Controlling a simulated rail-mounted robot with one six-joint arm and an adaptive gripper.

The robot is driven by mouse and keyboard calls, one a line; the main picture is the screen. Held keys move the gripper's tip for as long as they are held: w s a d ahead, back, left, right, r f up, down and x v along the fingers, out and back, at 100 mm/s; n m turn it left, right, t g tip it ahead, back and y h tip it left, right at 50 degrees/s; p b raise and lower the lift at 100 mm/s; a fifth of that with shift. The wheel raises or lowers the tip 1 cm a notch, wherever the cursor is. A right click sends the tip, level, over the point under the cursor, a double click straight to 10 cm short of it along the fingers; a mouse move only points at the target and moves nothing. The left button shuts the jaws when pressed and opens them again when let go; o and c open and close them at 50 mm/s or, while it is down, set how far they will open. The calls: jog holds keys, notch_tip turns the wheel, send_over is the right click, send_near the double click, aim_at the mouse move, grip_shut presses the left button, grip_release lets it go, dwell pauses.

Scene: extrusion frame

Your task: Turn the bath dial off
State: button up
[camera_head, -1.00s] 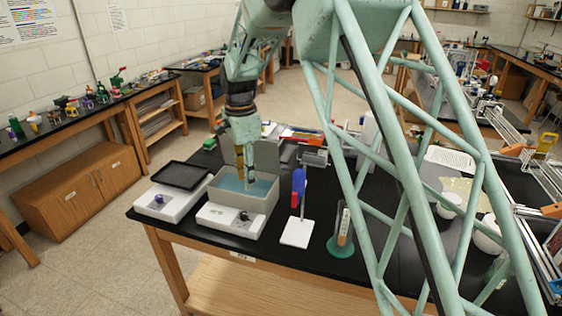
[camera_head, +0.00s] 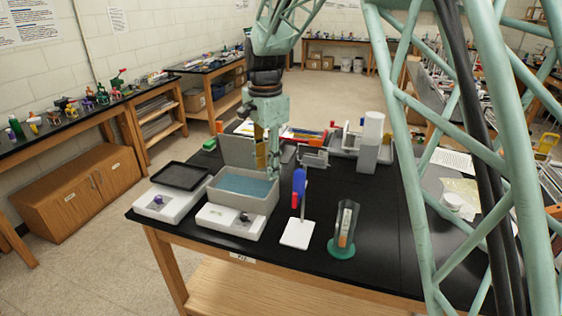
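The bath is a grey box of blue water (camera_head: 243,184) on a white base (camera_head: 222,217). A small dark dial (camera_head: 244,216) sits on the front of that base. Its pointer is too small to read. My gripper (camera_head: 270,172) hangs pointing down over the right rear of the bath, above and behind the dial and apart from it. No object shows in the gripper. Its fingers are small and seen at an angle, so I cannot tell whether they are open or shut.
A hot plate with a black top (camera_head: 182,175) and purple knob stands left of the bath. Right of it are a white-based stand with a blue and red piece (camera_head: 298,190) and a green-based holder (camera_head: 343,230). The front edge of the black table is clear.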

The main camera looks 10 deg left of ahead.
jog(key=s+d+r, duration=0.2)
jog(key=d+r, duration=0.1)
jog(key=d, duration=0.2)
jog(key=shift+r+n+b, duration=0.3)
jog(key=shift+r+n, duration=0.05)
jog(key=shift+n, duration=0.05)
jog(key=shift+s+r, duration=0.1)
jog(key=shift+s, duration=0.05)
jog(key=s+d+r+n+t+b, duration=0.15)
jog(key=s+d+r, duration=0.35)
jog(key=s+d, duration=0.55)
jog(key=s+d+r+n+b, duration=0.25)
jog(key=s+d+r, duration=0.25)
jog(key=s+d, duration=0.5)
jog(key=s+d+f+n+b, duration=0.1)
jog(key=s+d, duration=0.3)
jog(key=s, duration=0.4)
jog(key=s+d+f+n+t+b, duration=0.1)
jog(key=s+d+f+n, duration=0.1)
jog(key=s, duration=0.6)
jog(key=s+d+f+n+t, duration=0.1)
jog(key=s+d+f, duration=0.1)
jog(key=s+d, duration=0.3)
jog(key=shift+s+d+f+b, duration=0.4)
jog(key=shift+s, duration=1.35)
jog(key=shift+c, duration=0.6)
